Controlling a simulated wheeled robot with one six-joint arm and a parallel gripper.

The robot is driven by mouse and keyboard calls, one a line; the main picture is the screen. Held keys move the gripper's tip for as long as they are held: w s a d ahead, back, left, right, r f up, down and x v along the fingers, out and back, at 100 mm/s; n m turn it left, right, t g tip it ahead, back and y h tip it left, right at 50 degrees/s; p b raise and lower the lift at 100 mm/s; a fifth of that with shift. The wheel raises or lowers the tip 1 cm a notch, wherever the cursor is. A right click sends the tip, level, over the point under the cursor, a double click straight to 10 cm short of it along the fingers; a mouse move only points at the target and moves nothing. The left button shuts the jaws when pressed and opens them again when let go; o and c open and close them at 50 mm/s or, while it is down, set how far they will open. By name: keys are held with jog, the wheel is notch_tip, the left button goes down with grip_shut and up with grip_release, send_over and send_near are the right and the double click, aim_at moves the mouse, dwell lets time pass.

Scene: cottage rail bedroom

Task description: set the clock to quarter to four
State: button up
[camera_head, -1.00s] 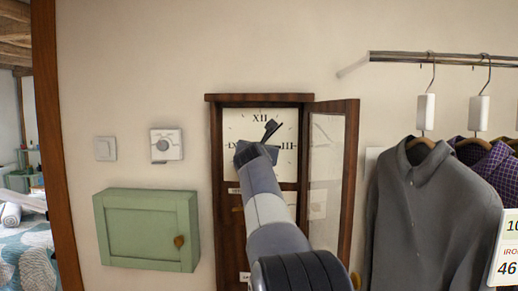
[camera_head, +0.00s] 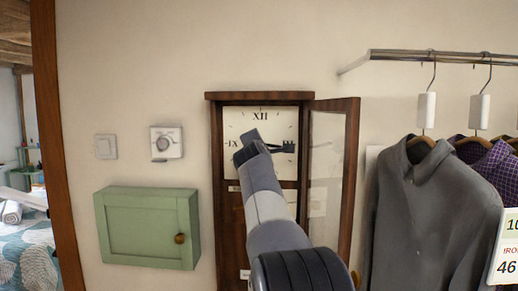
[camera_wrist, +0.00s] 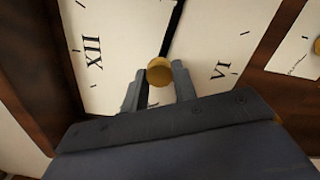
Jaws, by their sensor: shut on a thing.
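The wall clock (camera_head: 218,170) is a tall dark wooden case with a cream dial (camera_head: 240,118) and Roman numerals. A black hand (camera_head: 284,148) points right toward the III. In the wrist view the dial (camera_wrist: 125,25) is turned sideways, with XII at left and VI at right. The black hand (camera_wrist: 176,22) runs to the top edge from a round brass knob (camera_wrist: 159,71) near the dial's middle. My gripper (camera_wrist: 161,84) is shut on this knob, its two fingers on either side. In the head view my gripper (camera_head: 253,142) covers the dial's middle and part of its left side.
The clock's glazed door (camera_head: 350,185) stands open at the right, close to my arm. A grey shirt (camera_head: 425,200) hangs from a rail (camera_head: 440,57) beyond it. At left are a green wall cabinet (camera_head: 145,230), a dial control (camera_head: 166,142) and a switch (camera_head: 106,147).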

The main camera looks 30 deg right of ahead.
jog(key=shift+d+f+m+b, duration=0.1)
jog(key=shift+m+b, duration=3.4)
jog(key=shift+m, duration=13.6)
jog(key=o, duration=1)
